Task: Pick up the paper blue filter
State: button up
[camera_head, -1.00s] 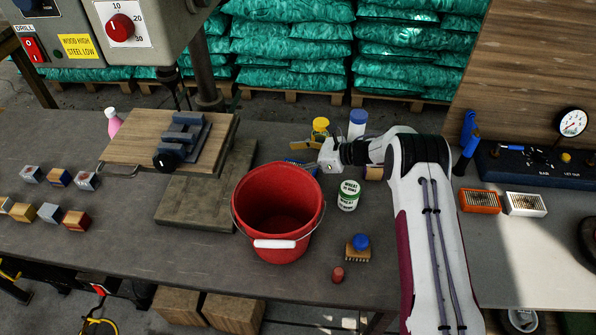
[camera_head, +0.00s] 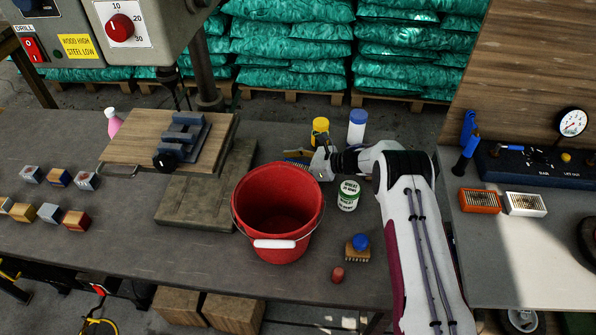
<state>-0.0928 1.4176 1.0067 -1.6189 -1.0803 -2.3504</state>
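A small blue ridged piece (camera_head: 296,162) lies on the bench just behind the red bucket (camera_head: 278,205). It may be the blue paper filter, but it is mostly hidden and too small to be sure. My gripper (camera_head: 318,163) is low over the bench behind the bucket, close to the right side of the blue piece. I cannot tell whether they touch. The fingers are too small and overlapped to show whether they are open or shut.
A white-green can (camera_head: 348,195), a blue-topped brush (camera_head: 358,248) and a small red cylinder (camera_head: 337,274) stand right of the bucket. A yellow bottle (camera_head: 320,127) and blue-capped container (camera_head: 357,125) are behind. Orange (camera_head: 480,201) and white (camera_head: 525,204) filter-like blocks lie at right.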

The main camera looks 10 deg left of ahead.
jog(key=shift+a, duration=0.25)
dwell(0.3)
jog(key=c, duration=1.2)
jog(key=shift+c, duration=0.2)
jog(key=shift+r, duration=4.95)
